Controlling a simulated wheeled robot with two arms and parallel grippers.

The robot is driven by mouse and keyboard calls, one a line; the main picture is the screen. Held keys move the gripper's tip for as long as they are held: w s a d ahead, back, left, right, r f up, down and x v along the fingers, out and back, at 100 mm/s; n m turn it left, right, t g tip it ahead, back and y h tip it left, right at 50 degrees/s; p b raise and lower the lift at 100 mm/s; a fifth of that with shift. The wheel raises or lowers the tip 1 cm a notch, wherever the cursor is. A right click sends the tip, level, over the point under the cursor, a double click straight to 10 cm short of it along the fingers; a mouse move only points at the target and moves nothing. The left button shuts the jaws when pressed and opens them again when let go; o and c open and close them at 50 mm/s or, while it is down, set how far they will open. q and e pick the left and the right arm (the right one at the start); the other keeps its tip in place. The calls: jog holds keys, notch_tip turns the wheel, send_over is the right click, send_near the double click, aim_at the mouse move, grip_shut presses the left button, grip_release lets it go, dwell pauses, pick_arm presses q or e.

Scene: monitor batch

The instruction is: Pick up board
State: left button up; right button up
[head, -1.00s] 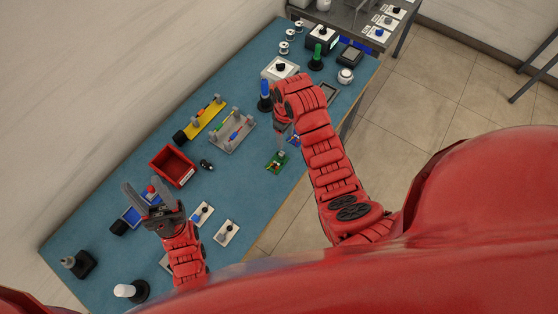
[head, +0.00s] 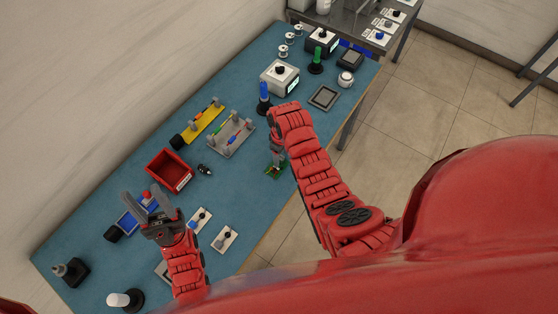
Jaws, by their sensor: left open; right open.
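The small green board (head: 272,172) lies on the blue table, in the middle of the head view. My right gripper (head: 277,163) is down at the board, over its right part. The arm and gripper hide part of the board, and I cannot tell whether the fingers touch it. My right gripper is open. My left gripper (head: 141,207) is open and empty, fingers spread, above the table's left part near a blue tray.
A red bin (head: 168,171) stands left of the board, with a small black part (head: 205,169) between them. A grey rack (head: 231,136), a blue-topped holder (head: 263,98) and a white box (head: 279,78) stand farther back. White cards (head: 225,239) lie nearer. The table around the board's left is clear.

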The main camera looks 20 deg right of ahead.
jog(key=shift+f, duration=0.45)
jog(key=shift+c, duration=0.3)
grip_shut()
jog(key=shift+r, duration=0.1)
